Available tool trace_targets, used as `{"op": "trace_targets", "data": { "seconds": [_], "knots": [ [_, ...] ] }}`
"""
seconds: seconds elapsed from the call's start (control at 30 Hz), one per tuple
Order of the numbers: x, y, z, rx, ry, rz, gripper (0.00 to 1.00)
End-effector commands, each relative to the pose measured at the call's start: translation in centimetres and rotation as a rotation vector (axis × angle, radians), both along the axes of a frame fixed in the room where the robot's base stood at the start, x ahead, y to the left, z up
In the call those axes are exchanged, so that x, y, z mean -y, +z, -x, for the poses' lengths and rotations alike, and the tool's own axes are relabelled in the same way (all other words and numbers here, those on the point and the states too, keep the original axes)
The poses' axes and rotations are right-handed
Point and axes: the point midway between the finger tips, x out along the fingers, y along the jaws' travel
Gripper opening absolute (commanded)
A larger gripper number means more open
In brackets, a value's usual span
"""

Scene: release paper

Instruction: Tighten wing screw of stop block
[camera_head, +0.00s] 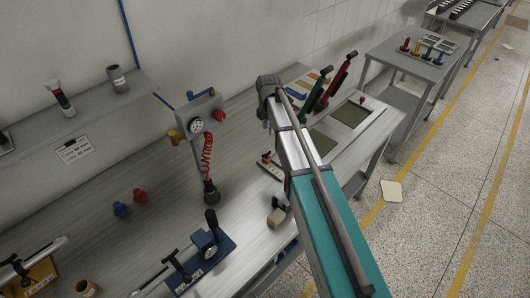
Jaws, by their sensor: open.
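A blue-based fixture (222,244) stands near the bench's front edge, with a round dial and an upright black lever. A thin rod (150,278) runs out to its left. A black T-shaped screw (172,257) stands on the fixture near the rod and looks like a wing screw on a stop block. I cannot tell how tight it is. A similar yellow-based fixture (40,277) with a black T-shaped screw (14,262) is at the lower left. My arm reaches up over the bench, right of the blue fixture. My gripper's fingers cannot be made out.
A beige block (277,217) lies right of the blue fixture. A grey box with a gauge (205,117) and coiled red hose (207,155) stands behind. Red- and green-handled tools stand behind my arm.

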Motion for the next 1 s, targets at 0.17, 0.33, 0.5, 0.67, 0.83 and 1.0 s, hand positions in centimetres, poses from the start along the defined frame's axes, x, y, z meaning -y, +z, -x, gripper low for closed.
{"op": "trace_targets", "data": {
  "seconds": [0.17, 0.33, 0.5, 0.67, 0.83, 1.0],
  "knots": [
    [-0.9, 0.0, 0.2, 0.000, 0.013, 0.000, 0.43],
    [-1.4, 0.0, 0.3, 0.000, 0.020, 0.000, 0.43],
    [-1.7, -0.4, 0.4, 0.000, 0.023, 0.000, 0.43],
    [-1.7, -1.1, 0.4, 0.000, 0.024, 0.000, 0.43],
    [-1.8, -2.3, 0.4, 0.000, 0.024, 0.000, 0.43],
    [-1.8, -3.6, 0.4, 0.000, 0.024, 0.000, 0.43]
  ]
}}
